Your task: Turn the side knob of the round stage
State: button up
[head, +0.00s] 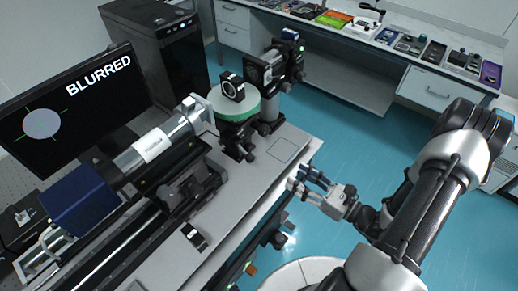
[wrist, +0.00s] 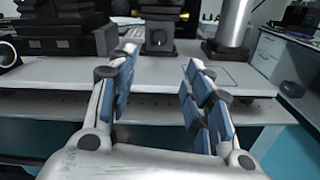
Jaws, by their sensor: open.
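The round stage (head: 233,104) is a disc with a pale top and green rim on the bench in the head view, carrying a black square mount. Below its rim is a black base with small dark knobs (head: 240,152); which of them is the side knob I cannot tell. My gripper (head: 300,177) is by the bench's front edge, to the lower right of the stage and apart from it. In the wrist view my gripper (wrist: 162,60) has its two blue-padded fingers spread, with nothing between them. The round disc cannot be made out there.
A long optical tube (head: 152,146) lies on the bench (head: 266,174) left of the stage. Black mounts (head: 268,75) stand behind it. A monitor (head: 75,105) reads "BLURRED". Bare bench top lies between stage and front edge. A side table (head: 400,50) with small items stands at the back.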

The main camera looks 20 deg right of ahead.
aim_at(252, 149)
jog(key=b+x, duration=0.2)
jog(key=x, duration=1.4)
jog(key=shift+w+a+f, duration=0.1)
jog(key=shift+w, duration=0.05)
jog(key=shift+c, duration=0.2)
jog(key=c, duration=1)
jog(key=shift+n+b, duration=0.35)
jog(key=shift+n, duration=0.15)
jog(key=o, duration=1)
jog(key=shift+o, duration=0.2)
jog(key=v, duration=1.2)
